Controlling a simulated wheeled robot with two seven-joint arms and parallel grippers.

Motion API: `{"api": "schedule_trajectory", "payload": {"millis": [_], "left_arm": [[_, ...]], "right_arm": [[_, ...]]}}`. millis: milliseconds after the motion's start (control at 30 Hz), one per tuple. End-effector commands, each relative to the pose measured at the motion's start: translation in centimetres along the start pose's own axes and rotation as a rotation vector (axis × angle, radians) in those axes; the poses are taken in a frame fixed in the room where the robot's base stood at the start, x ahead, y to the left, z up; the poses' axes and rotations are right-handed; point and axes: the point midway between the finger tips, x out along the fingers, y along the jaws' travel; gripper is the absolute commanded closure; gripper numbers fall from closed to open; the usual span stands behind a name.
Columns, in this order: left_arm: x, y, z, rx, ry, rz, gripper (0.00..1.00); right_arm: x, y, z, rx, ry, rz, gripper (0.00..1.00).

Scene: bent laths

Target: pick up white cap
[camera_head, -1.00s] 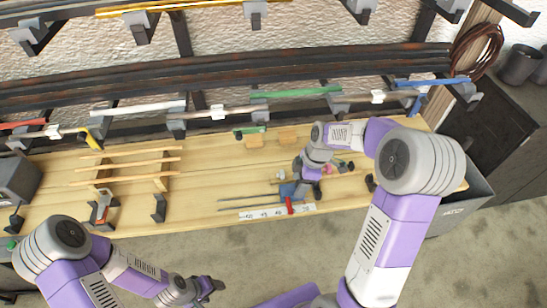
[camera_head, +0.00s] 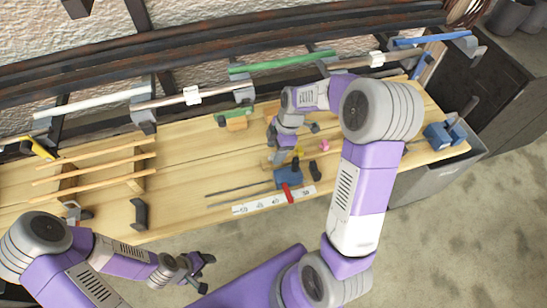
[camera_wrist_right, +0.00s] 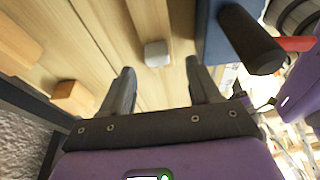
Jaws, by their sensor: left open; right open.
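A small white cap (camera_wrist_right: 157,54) shows in the right wrist view, at the end of a light wooden strip on the bench. My right gripper (camera_wrist_right: 162,72) is open, its two fingers on either side of the line to the cap, with nothing between them. In the head view my right gripper (camera_head: 279,150) is over the middle of the bench, behind the blue block (camera_head: 288,177). I cannot make out the cap there. My left gripper (camera_head: 203,271) is open and empty, in front of the bench, above the floor.
A dark cylindrical handle (camera_wrist_right: 250,40) on a blue body stands close to the right finger. Wooden blocks (camera_wrist_right: 75,97) lie at left. A white scale strip (camera_head: 262,203) with a red marker lies at the front edge. Thin laths (camera_head: 95,168) rest on supports at left.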

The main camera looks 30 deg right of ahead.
Motion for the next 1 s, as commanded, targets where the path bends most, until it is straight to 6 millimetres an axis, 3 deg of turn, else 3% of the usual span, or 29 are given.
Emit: {"api": "schedule_trajectory", "payload": {"millis": [167, 433, 800, 1000], "left_arm": [[0.3, -0.1, 0.0, 0.0, 0.001, 0.0, 0.38], [0.2, -0.1, 0.0, 0.0, 0.0, 0.0, 0.38], [0.3, -0.1, 0.0, 0.0, 0.0, 0.0, 0.38], [0.3, -0.1, 0.0, 0.0, 0.0, 0.0, 0.38]], "right_arm": [[2.2, 0.0, 0.0, 0.0, 0.0, -0.002, 0.38], [2.3, 0.0, 0.0, 0.0, 0.0, 0.001, 0.38], [2.3, 0.0, 0.0, 0.0, 0.0, 0.001, 0.95], [2.3, 0.0, 0.0, 0.0, 0.0, 0.001, 0.98]]}}
